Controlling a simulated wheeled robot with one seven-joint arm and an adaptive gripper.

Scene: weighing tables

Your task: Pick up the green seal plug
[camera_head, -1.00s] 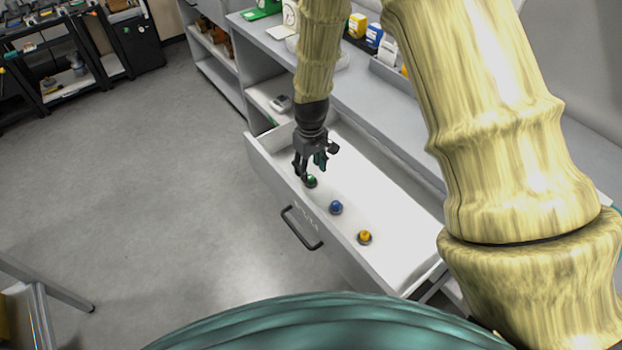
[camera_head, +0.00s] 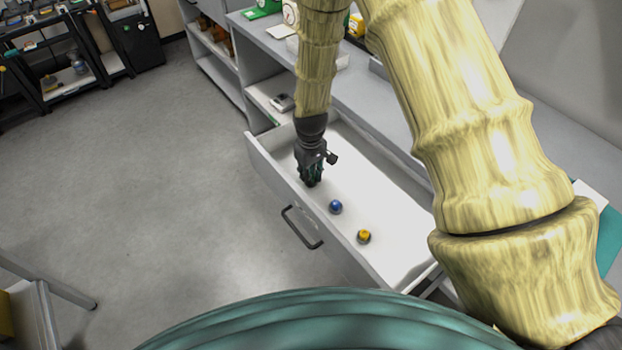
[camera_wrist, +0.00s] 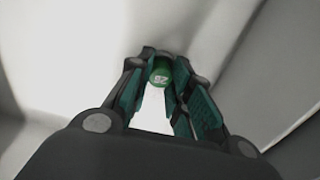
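The green seal plug (camera_wrist: 160,74) shows in the wrist view between the far ends of my gripper's fingers, with pale marks on its top. In the head view my gripper (camera_head: 311,182) points down into the open drawer and hides the plug. In the wrist view my gripper (camera_wrist: 161,88) has its fingers apart, one on each side of the plug. The fingers look close to the plug's sides, but I cannot tell whether they touch it.
The white drawer (camera_head: 385,205) is pulled out, with a dark handle (camera_head: 302,228) on its front. A blue plug (camera_head: 336,207) and a yellow plug (camera_head: 363,237) stand in it, in a row toward the right. A counter (camera_head: 375,105) runs behind the drawer.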

